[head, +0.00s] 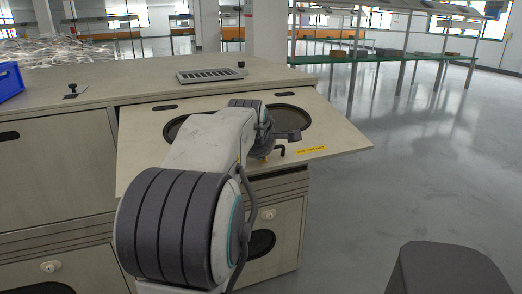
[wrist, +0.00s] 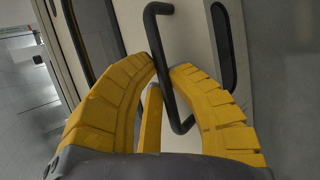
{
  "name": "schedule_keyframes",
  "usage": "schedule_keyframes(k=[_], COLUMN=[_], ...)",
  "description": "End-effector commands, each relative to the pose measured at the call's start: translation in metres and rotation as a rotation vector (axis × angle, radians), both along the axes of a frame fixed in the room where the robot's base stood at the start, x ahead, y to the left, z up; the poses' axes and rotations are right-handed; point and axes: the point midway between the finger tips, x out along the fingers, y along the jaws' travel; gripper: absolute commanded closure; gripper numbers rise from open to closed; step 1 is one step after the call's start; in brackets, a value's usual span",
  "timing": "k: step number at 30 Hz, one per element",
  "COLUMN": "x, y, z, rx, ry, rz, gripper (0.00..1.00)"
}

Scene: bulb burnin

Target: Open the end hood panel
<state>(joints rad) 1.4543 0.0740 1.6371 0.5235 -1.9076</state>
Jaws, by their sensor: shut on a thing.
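The end hood panel (head: 340,140) is a beige sheet at the cabinet's end. In the head view it stands swung out and up from the cabinet front, its lower edge away from the cabinet and an opening under it. The panel face (wrist: 192,45) lies just behind. In the head view my arm hides part of the panel and most of my gripper.
The cabinet top (head: 130,82) carries a vent grille (head: 212,75) and small black knobs. A blue bin (head: 10,80) stands at the left. Lower doors (head: 275,225) are closed. Open grey floor (head: 420,170) lies to the right, with green-shelved racks (head: 385,56) farther back.

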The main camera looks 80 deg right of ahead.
Motion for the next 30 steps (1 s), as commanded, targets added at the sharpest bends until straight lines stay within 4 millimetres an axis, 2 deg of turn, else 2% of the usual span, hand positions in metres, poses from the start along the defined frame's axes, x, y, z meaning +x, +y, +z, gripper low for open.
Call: schedule_keyframes(k=[9,10,19,30], x=[0.0017,0.0017,0.0008,-0.0002], y=[0.0006,0.0006,0.0004,0.0041], z=[-0.0009,-0.0010,-0.0015,0.0020], rx=[0.003,0.003,0.005,0.003], ry=[-0.001,-0.001,0.000,0.000], rz=[0.003,0.003,0.001,0.000], gripper=[1.00,0.83,0.57,0.57])
